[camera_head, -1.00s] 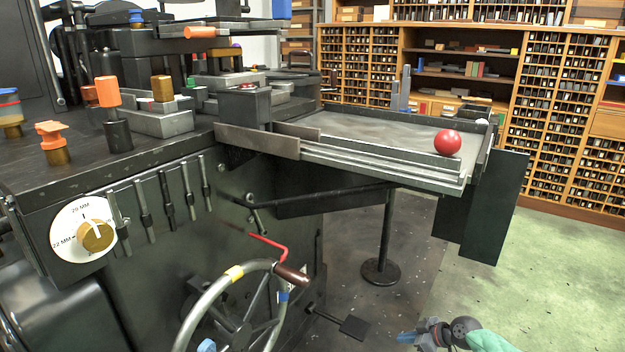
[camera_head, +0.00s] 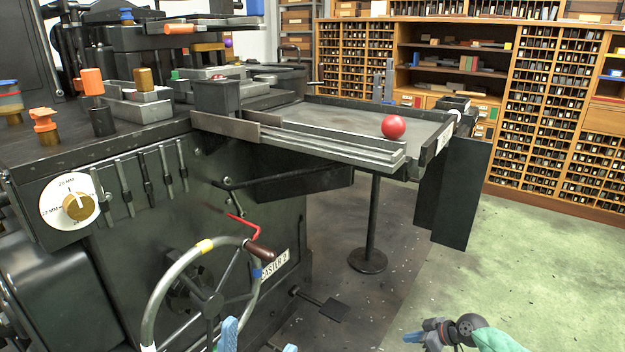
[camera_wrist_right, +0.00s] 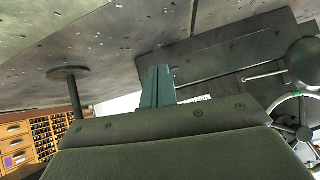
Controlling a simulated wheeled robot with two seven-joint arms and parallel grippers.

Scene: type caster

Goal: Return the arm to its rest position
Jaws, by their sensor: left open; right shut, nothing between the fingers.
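My left gripper (camera_head: 257,342) shows only as two blue fingertips at the bottom edge of the head view. They are spread apart with nothing between them, in front of the lower part of the caster's handwheel (camera_head: 205,246). My right gripper (camera_head: 415,336) is at the bottom right over the floor, its blue fingers shut and empty. In the right wrist view its closed fingers (camera_wrist_right: 157,87) stand side by side. The rest of both arms is mostly out of view.
The dark caster (camera_head: 120,200) fills the left, with a dial (camera_head: 69,201) and several levers. Its tray (camera_head: 340,122) juts right and bears a red ball (camera_head: 393,127). A stand (camera_head: 369,261) rises below it. Green floor (camera_head: 530,260) is clear before the type cabinets (camera_head: 560,100).

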